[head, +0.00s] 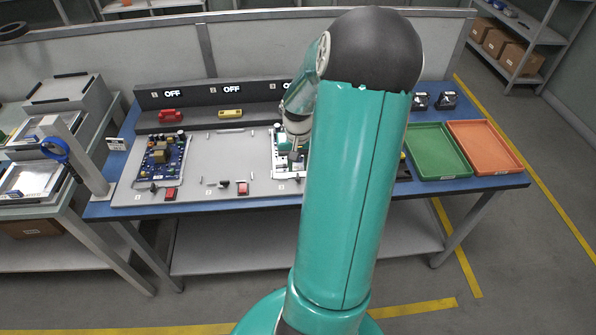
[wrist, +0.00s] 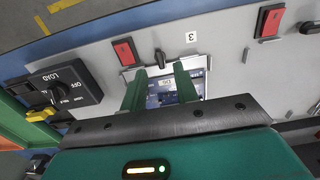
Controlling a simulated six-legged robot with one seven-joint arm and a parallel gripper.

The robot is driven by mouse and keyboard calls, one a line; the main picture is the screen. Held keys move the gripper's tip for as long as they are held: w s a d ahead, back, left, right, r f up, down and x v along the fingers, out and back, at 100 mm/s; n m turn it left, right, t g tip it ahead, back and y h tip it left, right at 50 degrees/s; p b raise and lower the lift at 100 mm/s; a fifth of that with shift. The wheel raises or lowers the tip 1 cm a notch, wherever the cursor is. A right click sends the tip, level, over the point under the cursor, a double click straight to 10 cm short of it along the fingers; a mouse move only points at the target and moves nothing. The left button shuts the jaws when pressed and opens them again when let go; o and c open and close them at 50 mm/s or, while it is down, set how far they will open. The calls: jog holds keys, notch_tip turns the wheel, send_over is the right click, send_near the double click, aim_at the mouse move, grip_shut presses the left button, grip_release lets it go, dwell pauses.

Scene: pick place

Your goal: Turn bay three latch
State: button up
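The bay three latch (wrist: 160,58) is a small black knob in the wrist view, beside the printed "3" label (wrist: 191,37). It sits at the edge of a blue board (wrist: 165,93) seated in the bay. My gripper (wrist: 156,72) is open, its two green fingers apart over the board. The latch shows between and just beyond the fingertips; nothing is held. Height above the panel is hard to tell. In the head view my arm hides the latch and most of bay three, with part of its board (head: 281,142) showing.
A red button (wrist: 125,52) is left of the latch. In the head view, bay one holds a blue board (head: 162,158), and bay two (head: 230,155) is empty. Green (head: 436,172) and orange (head: 500,168) trays are right.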

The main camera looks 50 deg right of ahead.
aim_at(298, 176)
jog(key=shift+f, duration=1.85)
jog(key=shift+c, duration=0.2)
grip_shut()
